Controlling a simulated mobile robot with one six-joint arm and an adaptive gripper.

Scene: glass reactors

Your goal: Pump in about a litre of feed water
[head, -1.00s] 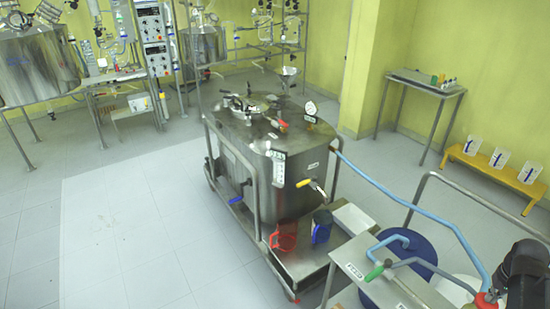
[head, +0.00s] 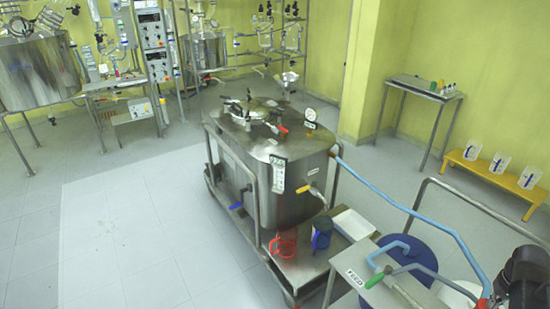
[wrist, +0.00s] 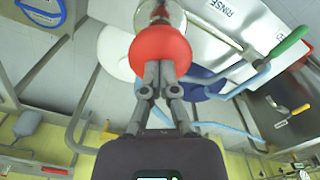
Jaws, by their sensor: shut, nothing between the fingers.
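In the wrist view my gripper (wrist: 160,72) is shut, with its fingertips up against or just in front of a round red knob (wrist: 160,48); I cannot tell if they touch. The knob sits on a metal shaft. Part of my dark wrist shows at the right edge of the head view. A light blue hose (head: 395,203) runs from the steel vessel (head: 302,165) to the equipment beside my arm. A plate labelled FEED (head: 354,278) carries a pipe with a green handle (head: 380,272). The green handle also shows in the wrist view (wrist: 291,40).
A blue drum (head: 423,252) stands beside the plate. A red jug (head: 284,243) and a blue jug (head: 322,232) stand on the vessel's cart. A yellow bench (head: 495,182) with several containers is at the right wall. Open floor (head: 120,240) lies to the left.

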